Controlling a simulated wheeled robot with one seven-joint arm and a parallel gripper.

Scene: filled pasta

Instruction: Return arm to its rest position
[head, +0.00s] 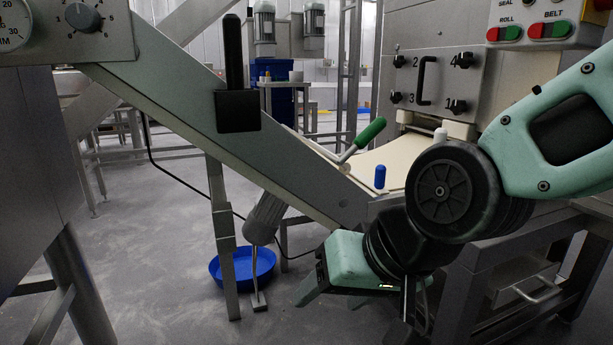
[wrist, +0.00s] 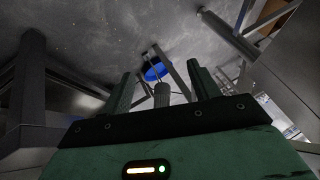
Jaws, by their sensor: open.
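My arm comes in from the right in the head view, with its mint-green links and black joints in front of the steel machine. My gripper (wrist: 164,90) shows in the wrist view with its two green fingers spread apart and nothing between them. In the head view the green gripper body hangs low at the centre right, near the sloping machine frame, and its fingertips are partly hidden. The wrist camera looks down past the fingers toward the floor.
A blue bowl (head: 249,267) lies on the floor below the sloping steel beam (head: 225,115); it also shows in the wrist view (wrist: 156,72). A green-handled lever (head: 369,133) and a blue knob (head: 380,176) stand close to my arm. Open grey floor (head: 150,240) lies to the left.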

